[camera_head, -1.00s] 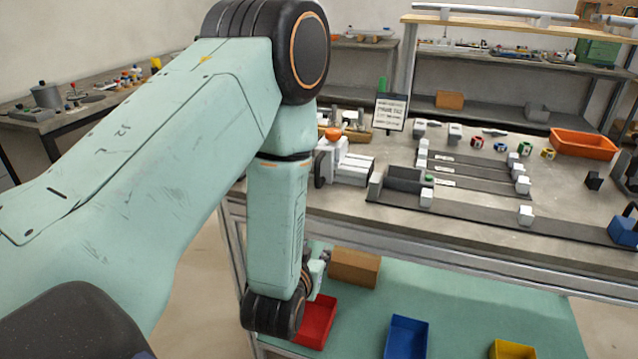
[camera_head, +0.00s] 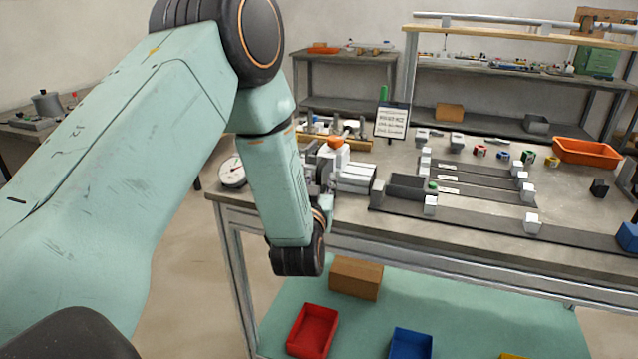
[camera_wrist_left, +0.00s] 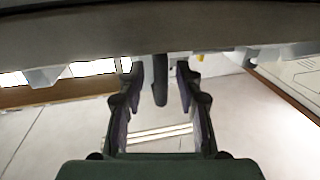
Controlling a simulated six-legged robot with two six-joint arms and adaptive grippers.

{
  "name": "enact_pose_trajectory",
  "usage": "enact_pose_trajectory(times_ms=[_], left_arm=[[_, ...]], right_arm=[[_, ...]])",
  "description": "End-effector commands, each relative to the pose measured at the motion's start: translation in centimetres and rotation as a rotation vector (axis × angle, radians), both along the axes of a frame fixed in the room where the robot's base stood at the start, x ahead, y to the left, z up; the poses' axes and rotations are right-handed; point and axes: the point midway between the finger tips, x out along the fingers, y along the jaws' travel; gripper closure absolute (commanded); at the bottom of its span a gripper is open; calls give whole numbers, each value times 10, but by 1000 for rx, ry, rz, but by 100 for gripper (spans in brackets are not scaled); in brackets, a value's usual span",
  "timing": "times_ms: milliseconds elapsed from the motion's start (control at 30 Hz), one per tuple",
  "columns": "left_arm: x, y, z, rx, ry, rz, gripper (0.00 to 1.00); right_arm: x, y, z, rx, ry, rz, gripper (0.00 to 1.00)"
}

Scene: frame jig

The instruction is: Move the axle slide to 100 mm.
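The frame jig lies on the bench, with dark rails (camera_head: 478,217) and several white blocks on them. One white block (camera_head: 431,205) is near the left end of the front rail and another (camera_head: 532,223) is further right. I cannot tell which is the axle slide, and no scale is readable. My left gripper (camera_head: 325,195) is by the bench's front edge, left of the rails, mostly hidden by its wrist. In the left wrist view the left gripper (camera_wrist_left: 160,90) has its fingers apart. A dark upright piece (camera_wrist_left: 160,78) shows between them, apart from both. My right gripper is not in view.
A grey-and-white device (camera_head: 354,178) stands beside the left gripper, and a round dial (camera_head: 232,173) is at the bench's left corner. A small sign (camera_head: 392,121) stands behind. Red (camera_head: 313,330) and blue (camera_head: 410,344) bins and a brown box (camera_head: 355,277) are on the lower shelf.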

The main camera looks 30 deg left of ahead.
Motion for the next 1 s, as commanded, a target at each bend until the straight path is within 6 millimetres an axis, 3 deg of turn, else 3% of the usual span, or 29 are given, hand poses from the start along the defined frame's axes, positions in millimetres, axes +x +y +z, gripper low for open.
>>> enact_pose_trajectory(times_ms=[267,700,1000], left_arm=[[2,1,0,0,1,0,65],[2,1,0,0,1,0,100],[1,1,0,-1,2,1,100]], right_arm=[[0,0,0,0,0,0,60],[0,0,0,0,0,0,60],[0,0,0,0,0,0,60]])
